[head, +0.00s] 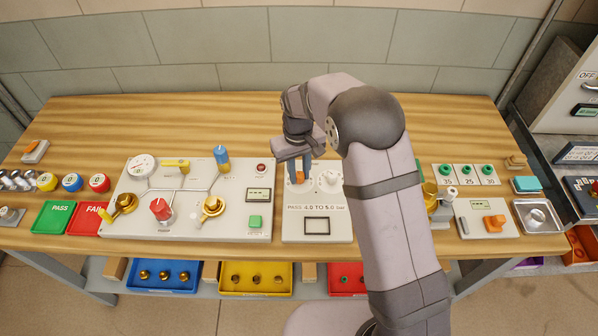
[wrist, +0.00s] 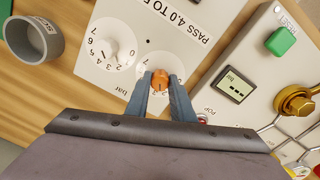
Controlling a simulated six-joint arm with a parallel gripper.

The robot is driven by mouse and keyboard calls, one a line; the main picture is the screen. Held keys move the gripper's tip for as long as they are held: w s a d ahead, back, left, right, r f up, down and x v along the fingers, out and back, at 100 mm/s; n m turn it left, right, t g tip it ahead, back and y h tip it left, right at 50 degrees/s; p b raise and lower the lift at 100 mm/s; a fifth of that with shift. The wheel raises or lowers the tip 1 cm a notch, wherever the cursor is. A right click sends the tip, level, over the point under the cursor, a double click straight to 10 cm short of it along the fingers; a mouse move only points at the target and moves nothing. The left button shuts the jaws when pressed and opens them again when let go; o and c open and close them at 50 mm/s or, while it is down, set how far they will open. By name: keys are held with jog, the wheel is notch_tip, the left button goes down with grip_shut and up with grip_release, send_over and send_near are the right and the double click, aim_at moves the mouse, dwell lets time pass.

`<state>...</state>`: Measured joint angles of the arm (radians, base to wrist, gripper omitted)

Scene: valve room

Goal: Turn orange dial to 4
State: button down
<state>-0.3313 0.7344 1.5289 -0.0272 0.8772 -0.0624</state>
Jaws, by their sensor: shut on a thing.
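The orange dial (head: 300,177) is on a white panel (head: 290,228) marked "PASS 4.0 TO 5.0 bar". In the wrist view the orange dial (wrist: 161,76) stands between both blue-grey fingers of my gripper (wrist: 159,84), which is shut on it. In the head view my gripper (head: 299,170) reaches down onto the dial from above. The fingers cover part of the dial's printed scale, and I cannot read where the dial points. A white dial (wrist: 113,46) with a numbered scale sits beside it on the same panel; it also shows in the head view (head: 329,178).
A larger panel to the left holds a gauge (head: 142,166), a red knob (head: 161,209), brass valves (head: 213,206) and a green button (head: 255,221). A grey cup (wrist: 34,47) stands near the dial panel. Bare wooden table (head: 220,115) lies behind the panels.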

aim_at(299, 174)
jog(key=m, duration=0.4)
jog(key=shift+m, duration=0.4)
jog(key=m, duration=0.4)
jog(key=shift+m, duration=0.3)
jog(key=c, duration=1.5)
grip_release()
jog(key=shift+c, duration=0.2)
jog(key=shift+r+b, duration=1.15)
jog(key=shift+r, duration=2.6)
